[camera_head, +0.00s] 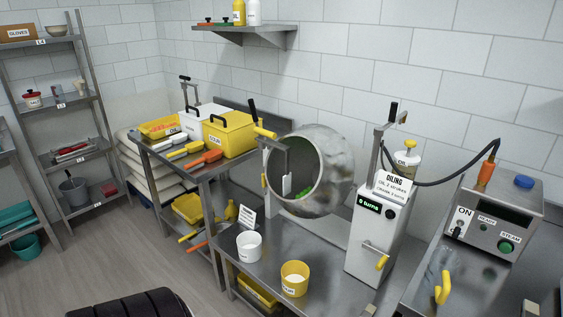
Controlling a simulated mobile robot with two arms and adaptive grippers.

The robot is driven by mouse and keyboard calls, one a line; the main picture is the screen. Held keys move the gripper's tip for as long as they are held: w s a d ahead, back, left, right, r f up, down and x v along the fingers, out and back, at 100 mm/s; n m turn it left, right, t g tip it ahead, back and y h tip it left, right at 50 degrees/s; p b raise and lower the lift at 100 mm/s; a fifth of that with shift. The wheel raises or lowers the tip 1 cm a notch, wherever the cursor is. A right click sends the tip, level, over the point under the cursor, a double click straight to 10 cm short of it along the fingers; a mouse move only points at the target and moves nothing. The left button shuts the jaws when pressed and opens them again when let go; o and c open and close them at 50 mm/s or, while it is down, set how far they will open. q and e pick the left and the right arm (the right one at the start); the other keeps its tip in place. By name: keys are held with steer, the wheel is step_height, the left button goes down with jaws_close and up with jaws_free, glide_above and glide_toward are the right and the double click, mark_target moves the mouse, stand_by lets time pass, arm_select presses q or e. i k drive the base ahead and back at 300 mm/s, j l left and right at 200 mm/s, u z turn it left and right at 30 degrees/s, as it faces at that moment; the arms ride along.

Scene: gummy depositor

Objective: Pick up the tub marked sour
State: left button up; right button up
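A small yellow tub (294,280) stands upright near the front edge of the middle steel table; it has pale contents and a white label too small to read surely. A small white tub (249,247) with a label stands to its left. A larger yellow lidded bin (236,132) on the left table has a label that seems to read sour. A white bin (196,120) stands beside it, its label unclear. Neither of my grippers shows in the head view.
A tilted steel drum (322,172) with green pieces inside stands behind the small tubs. An oiling machine (380,230) is right of them, and a control box (495,225) further right. Yellow and orange scoops (206,160) lie on the left table. Floor (60,270) is open at left.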

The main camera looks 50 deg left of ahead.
mark_target(294, 273)
steer(key=u, duration=1.6)
steer(key=i+j, duration=0.1)
steer(key=j, duration=0.7)
steer(key=i+z, duration=0.05)
steer(key=i, duration=0.05)
